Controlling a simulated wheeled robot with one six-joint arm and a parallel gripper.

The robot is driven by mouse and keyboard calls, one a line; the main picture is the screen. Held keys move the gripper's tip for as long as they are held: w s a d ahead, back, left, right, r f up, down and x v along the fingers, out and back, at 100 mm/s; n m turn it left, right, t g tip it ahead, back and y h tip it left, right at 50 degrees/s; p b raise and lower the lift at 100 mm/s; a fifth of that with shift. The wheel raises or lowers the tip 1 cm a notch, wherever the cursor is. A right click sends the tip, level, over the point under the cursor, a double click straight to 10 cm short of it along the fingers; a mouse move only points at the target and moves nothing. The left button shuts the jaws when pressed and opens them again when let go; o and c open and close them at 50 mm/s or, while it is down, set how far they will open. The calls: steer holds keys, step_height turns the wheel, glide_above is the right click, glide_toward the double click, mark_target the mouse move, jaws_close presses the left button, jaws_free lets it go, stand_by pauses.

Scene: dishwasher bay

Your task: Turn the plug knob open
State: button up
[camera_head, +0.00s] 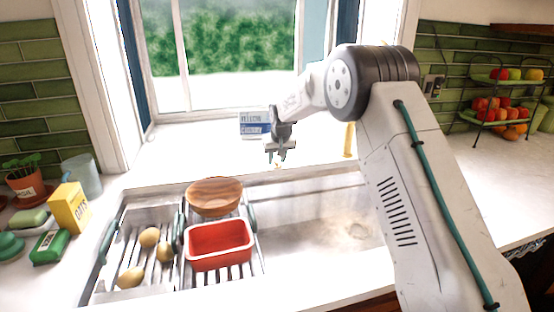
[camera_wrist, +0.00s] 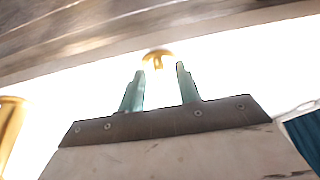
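A round, brass-coloured knob (camera_wrist: 157,56) shows in the wrist view, just beyond and between my fingertips; it looks like the plug knob. In the head view a small brass spot (camera_head: 278,166) lies right under my gripper (camera_head: 279,156), at the back of the sink. My gripper (camera_wrist: 159,72) is open, its two green fingers apart with nothing held. The fingertips point at the knob; I cannot tell whether they touch it. The knob's lower part is washed out by glare.
A brass tap (camera_head: 348,140) stands right of my gripper. The sink basin (camera_head: 330,225) is empty. Left of it are a wooden bowl (camera_head: 214,197), a red tub (camera_head: 219,244) and potatoes (camera_head: 150,238) on racks. A small box (camera_head: 254,125) stands behind my gripper.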

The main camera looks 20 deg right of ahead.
steer(key=shift+w+f, duration=0.1)
steer(key=shift+f, duration=0.15)
jaws_close()
